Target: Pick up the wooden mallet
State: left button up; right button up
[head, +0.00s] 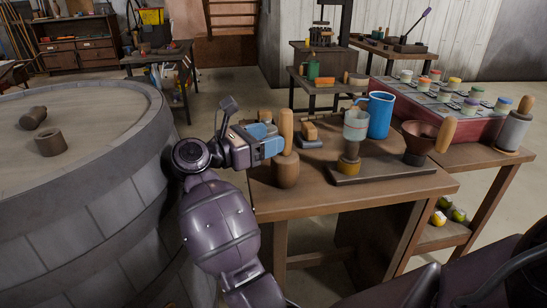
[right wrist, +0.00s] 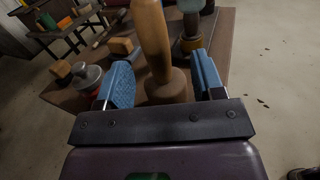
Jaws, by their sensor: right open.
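The wooden mallet (head: 287,172) stands upright on its brown head near the front left corner of the wooden table (head: 320,208), its pale handle pointing up. My right gripper (head: 272,146) is at the handle, with its blue-padded fingers open. In the right wrist view the mallet (right wrist: 152,35) stands between the two spread fingers of the gripper (right wrist: 164,80), with gaps on both sides. The handle rises past the fingertips and the head shows lower between them. No contact shows. My left gripper is not in view.
A blue mug (head: 380,115), a glass cup on a wooden piece (head: 356,125) and a dark funnel (head: 419,140) stand right of the mallet. A small wooden block (head: 309,131) sits behind it. A large barrel (head: 80,190) fills the left.

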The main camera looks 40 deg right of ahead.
aim_at(291, 151)
jog(key=d, duration=0.2)
jog(key=shift+s+d+f, duration=0.1)
jog(key=shift+s+d, duration=0.05)
jog(key=shift+d, duration=0.15)
jog(key=d, duration=0.2)
jog(key=d+b, duration=0.1)
jog(key=d, duration=0.2)
jog(key=shift+s, duration=0.2)
jog(key=shift+r, duration=0.2)
jog(key=shift+a, duration=0.1)
jog(key=c, duration=1)
